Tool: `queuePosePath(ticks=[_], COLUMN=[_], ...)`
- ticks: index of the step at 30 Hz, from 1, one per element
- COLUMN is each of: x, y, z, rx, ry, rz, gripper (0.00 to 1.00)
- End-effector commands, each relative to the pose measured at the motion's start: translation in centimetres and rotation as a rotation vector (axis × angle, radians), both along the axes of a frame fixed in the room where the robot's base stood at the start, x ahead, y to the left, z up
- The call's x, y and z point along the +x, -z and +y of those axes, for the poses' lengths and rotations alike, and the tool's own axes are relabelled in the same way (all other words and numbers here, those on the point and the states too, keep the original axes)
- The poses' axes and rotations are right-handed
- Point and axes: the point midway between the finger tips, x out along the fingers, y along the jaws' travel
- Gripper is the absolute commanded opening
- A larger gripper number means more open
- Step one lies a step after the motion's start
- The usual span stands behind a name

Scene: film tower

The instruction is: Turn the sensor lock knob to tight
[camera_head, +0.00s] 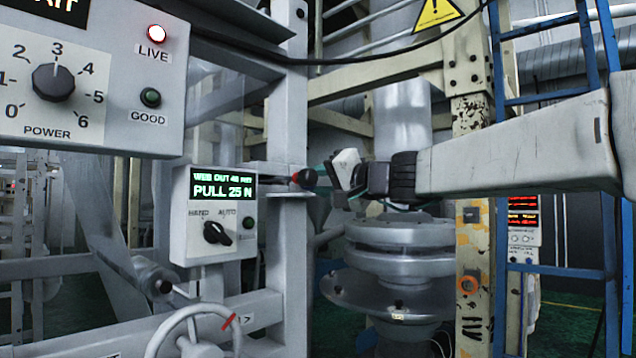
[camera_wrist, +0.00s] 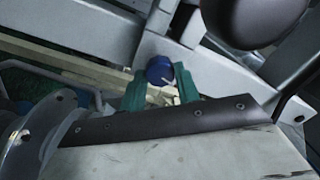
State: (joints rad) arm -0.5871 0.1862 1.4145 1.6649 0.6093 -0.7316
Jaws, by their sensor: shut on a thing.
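The sensor lock knob shows as a small round blue knob (camera_wrist: 159,70) with a pale mark in the wrist view. It sits on a grey metal bracket. In the head view a dark knob with red on it (camera_head: 305,178) stands at the end of the grey arm beside the frame post, at my fingertips. My gripper (camera_wrist: 164,82) has its two green fingers on either side of the blue knob, shut on it. In the head view my gripper (camera_head: 322,173) reaches in from the right, and its fingers are small and partly hidden by the wrist.
A control box with a green display (camera_head: 217,212) hangs left of the knob. A power panel (camera_head: 85,80) is at upper left. A handwheel (camera_head: 193,335) is below. Stacked grey discs (camera_head: 395,262) stand under my wrist. A yellowish post (camera_head: 470,190) and blue ladder are at right.

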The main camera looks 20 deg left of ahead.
Motion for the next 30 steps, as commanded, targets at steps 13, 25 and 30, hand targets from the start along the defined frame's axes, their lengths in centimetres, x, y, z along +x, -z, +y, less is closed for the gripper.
queuePosePath(ticks=[13, 25, 30], x=[0.01, 0.01, 0.00], y=[0.13, 0.16, 0.16], z=[0.00, 0.00, 0.01], rx=[0.134, 0.184, 0.189], ry=[0.002, 0.002, 0.001], rz=[0.328, 0.450, 0.461], gripper=[0.09, 0.09, 0.09])
